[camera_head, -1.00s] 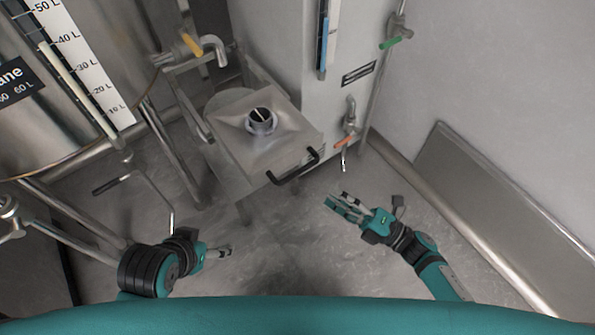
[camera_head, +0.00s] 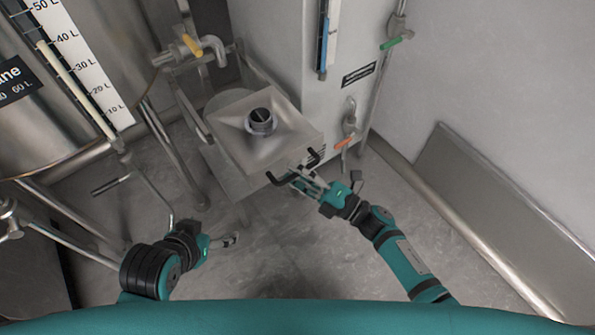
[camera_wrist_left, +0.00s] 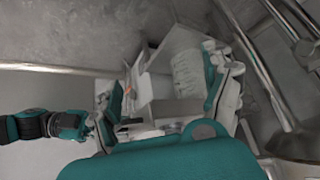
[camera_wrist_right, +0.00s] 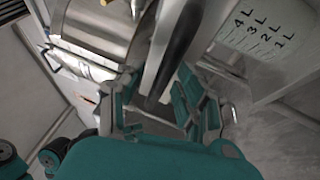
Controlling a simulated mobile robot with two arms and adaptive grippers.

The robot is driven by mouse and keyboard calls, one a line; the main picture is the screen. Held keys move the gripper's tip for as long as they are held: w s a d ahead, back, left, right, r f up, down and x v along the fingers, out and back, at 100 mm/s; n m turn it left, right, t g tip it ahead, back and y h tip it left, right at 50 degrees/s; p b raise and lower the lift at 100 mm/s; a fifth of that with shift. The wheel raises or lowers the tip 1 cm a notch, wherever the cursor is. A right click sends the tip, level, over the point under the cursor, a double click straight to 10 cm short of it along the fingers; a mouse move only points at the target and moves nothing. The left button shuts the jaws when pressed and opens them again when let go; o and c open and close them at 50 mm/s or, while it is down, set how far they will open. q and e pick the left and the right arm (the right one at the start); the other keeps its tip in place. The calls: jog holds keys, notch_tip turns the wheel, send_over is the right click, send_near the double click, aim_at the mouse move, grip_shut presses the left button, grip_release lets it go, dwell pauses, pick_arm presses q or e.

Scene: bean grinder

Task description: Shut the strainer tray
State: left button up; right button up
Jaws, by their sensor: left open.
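The strainer tray (camera_head: 285,142) is a square metal tray with a sloping top and a dark round opening (camera_head: 261,120). It juts out from a metal frame at the centre of the head view. My left gripper (camera_head: 228,240) is open and empty, low over the floor.
A steel tank (camera_head: 50,130) with a litre scale stands at the left. A white cabinet (camera_head: 285,45) is behind the tray. A tap with an orange handle (camera_head: 343,143) is right of the tray. The floor in front is clear.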

grip_shut()
jog(key=shift+w, duration=0.1)
dwell(0.3)
